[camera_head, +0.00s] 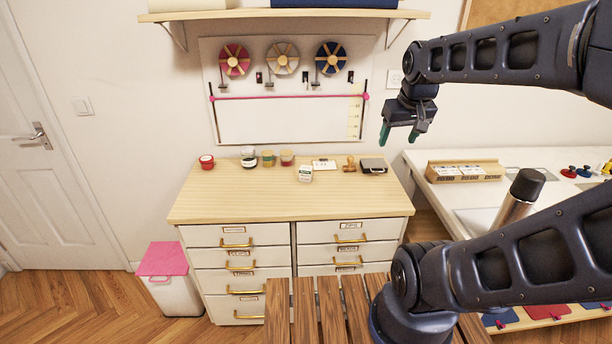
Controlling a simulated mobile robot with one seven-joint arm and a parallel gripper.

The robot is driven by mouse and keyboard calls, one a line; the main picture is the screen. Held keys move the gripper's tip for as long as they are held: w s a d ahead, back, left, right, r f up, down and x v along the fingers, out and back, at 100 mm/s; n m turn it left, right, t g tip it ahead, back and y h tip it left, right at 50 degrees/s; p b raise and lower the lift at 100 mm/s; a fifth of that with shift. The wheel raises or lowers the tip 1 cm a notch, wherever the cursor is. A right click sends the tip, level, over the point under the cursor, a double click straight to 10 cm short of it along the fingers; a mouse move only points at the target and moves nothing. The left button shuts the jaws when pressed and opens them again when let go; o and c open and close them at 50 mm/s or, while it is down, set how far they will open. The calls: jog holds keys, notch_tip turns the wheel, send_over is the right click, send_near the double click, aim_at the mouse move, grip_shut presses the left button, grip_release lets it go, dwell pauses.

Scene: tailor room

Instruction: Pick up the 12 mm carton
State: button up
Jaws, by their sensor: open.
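A small white carton (305,174) with dark print stands near the back of the wooden dresser top (240,205). Its print is too small to read, so I cannot tell if it is the 12 mm one. White labelled items (472,170) lie in a wooden tray (434,176) on the right table; their print is unreadable too. My gripper (400,135) is open and empty, with green fingertips pointing down. It hangs in the air in front of the wall, up and to the right of the carton.
A red tin (207,162), several jars (249,162), a white card (324,164), a wooden stamp (350,164) and a black box (374,166) line the dresser's back. Its front half is clear. A wall board (280,120) with ribbon reels hangs behind.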

jog(key=w+a+n+g, duration=0.1)
jog(key=w+a+n, duration=0.3)
jog(key=w, duration=0.7)
jog(key=n+g, duration=0.3)
jog(key=n, duration=0.6)
send_over(306, 168)
notch_tip(306, 168, down, 22)
jog(key=shift+w+r, duration=0.1)
jog(key=shift+w+a+f+n, duration=0.15)
jog(key=shift+f+n, duration=0.15)
jog(key=shift+f, duration=0.2)
jog(key=shift+s+f, duration=0.15)
jog(key=shift+f, duration=2.45)
jog(key=shift+s+f, duration=0.1)
jog(key=shift+f, duration=2.5)
jog(key=c, duration=1.1)
jog(key=shift+r, duration=0.1)
